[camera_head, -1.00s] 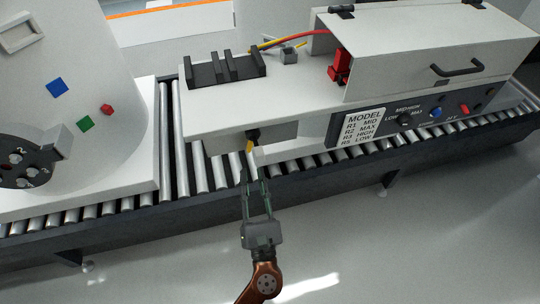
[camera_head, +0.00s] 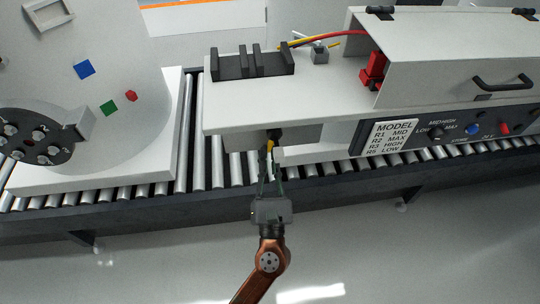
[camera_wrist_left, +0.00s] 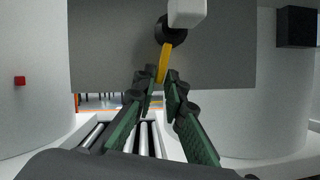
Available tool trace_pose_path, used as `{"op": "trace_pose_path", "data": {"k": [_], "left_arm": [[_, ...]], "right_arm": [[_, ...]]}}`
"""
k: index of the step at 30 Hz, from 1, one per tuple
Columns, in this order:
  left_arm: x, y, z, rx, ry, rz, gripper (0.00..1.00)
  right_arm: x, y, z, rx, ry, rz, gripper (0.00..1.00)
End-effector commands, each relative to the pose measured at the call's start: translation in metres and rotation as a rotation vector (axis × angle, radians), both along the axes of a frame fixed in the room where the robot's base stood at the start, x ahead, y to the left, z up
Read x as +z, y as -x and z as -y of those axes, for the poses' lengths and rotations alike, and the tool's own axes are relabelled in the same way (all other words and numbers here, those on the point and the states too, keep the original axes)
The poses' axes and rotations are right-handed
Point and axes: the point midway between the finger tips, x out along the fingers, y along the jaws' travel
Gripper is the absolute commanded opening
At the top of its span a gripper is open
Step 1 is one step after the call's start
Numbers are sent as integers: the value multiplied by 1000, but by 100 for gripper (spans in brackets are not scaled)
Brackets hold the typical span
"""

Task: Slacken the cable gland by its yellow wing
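The yellow wing (camera_head: 269,145) hangs below the black cable gland (camera_head: 275,134) on the near face of the white machine. In the left wrist view the wing (camera_wrist_left: 165,62) slants down from the round dark gland (camera_wrist_left: 171,31). My left gripper (camera_head: 270,160) is below the machine's edge, pointing up at the wing. In the left wrist view its fingertips (camera_wrist_left: 161,80) stand on either side of the wing's lower end, with a narrow gap between them. Whether either finger touches the wing is not clear. My right gripper is not in view.
The machine stands on a roller conveyor (camera_head: 235,170). A white unit with a round dark dial plate (camera_head: 38,140) stands at left. Open floor lies in front.

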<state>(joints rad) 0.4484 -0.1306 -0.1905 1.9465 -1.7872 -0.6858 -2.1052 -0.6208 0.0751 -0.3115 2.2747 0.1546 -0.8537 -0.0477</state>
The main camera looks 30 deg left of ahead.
Motion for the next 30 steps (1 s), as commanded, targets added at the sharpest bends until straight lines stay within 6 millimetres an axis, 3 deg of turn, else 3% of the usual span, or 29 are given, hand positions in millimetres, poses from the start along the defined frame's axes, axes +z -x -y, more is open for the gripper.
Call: {"op": "trace_pose_path", "data": {"k": [4,19,30], "left_arm": [[0,0,0,0,0,0,0],[-2,-2,3,-3,20,12,0],[-4,-11,16,-3,208,138,0]], "right_arm": [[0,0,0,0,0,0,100],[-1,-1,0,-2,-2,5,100],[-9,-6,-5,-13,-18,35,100]]}}
